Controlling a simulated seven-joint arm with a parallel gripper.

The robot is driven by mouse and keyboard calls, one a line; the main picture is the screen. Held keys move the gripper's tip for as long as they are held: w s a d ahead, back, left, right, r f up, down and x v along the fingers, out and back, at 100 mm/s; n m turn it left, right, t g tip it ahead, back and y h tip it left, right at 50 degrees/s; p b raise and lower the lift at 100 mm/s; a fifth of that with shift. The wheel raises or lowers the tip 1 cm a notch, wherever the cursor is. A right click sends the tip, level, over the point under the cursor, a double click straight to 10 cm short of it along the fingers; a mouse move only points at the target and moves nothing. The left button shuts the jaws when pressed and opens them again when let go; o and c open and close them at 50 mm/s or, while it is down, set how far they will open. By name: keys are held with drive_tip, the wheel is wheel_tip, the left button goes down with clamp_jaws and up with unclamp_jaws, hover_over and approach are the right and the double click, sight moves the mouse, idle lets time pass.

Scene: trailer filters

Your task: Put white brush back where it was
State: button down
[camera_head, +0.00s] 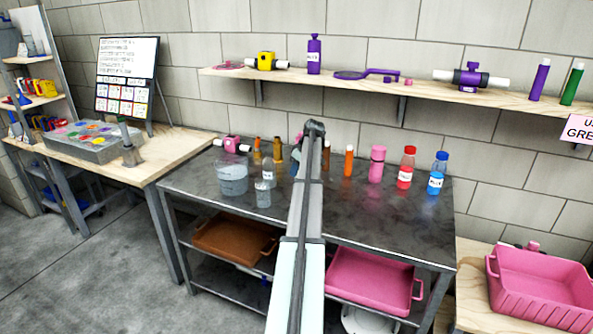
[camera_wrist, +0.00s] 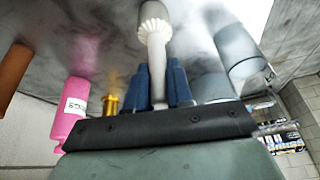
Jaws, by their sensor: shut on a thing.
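My gripper (camera_wrist: 158,78) is shut on the white brush (camera_wrist: 155,38), with its blue fingers on either side of the handle. The brush's round ribbed head points away from the gripper, over the dark metal tabletop. Whether it touches the top I cannot tell. In the head view my arm reaches over the middle of the metal table (camera_head: 330,215) and hides most of the gripper and brush.
Clear beakers (camera_head: 232,177) stand left of my arm. An orange tube (camera_head: 349,160), a pink bottle (camera_head: 377,165), a red bottle (camera_head: 405,169) and a blue bottle (camera_head: 437,174) stand to the right. A wooden shelf (camera_head: 420,92) runs above. The table's front is clear.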

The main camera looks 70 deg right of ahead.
drive_tip(key=shift+f, duration=0.1)
drive_tip(key=c, duration=1)
unclamp_jaws()
drive_tip(key=v, duration=1.2)
drive_tip(key=shift+w, duration=0.1)
